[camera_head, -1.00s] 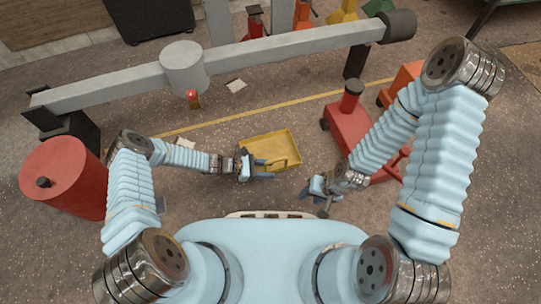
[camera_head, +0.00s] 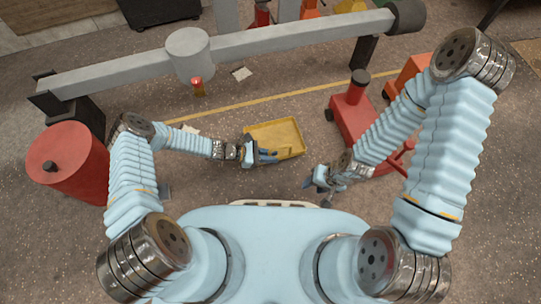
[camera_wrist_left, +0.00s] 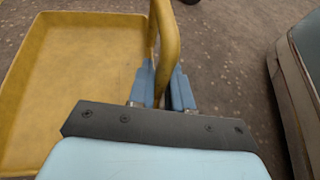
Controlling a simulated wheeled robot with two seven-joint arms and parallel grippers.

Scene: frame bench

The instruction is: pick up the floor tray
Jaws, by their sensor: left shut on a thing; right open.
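The yellow floor tray (camera_head: 284,135) is in front of me, near the middle of the head view. It looks empty. In the left wrist view the tray (camera_wrist_left: 72,85) fills the left side, with its yellow handle (camera_wrist_left: 166,40) rising at its right edge. My left gripper (camera_head: 268,156) is at the tray's near left side. In the left wrist view its blue fingers (camera_wrist_left: 162,88) are shut around the handle. My right gripper (camera_head: 318,190) is open and empty, to the right of the tray and nearer to me. I cannot tell whether the tray touches the floor.
A red drum (camera_head: 70,165) stands at the left. A long grey beam (camera_head: 290,45) crosses behind the tray, with a small red-lit device (camera_head: 198,88) by it. A red wheeled jack (camera_head: 352,112) stands right of the tray. Open floor lies between.

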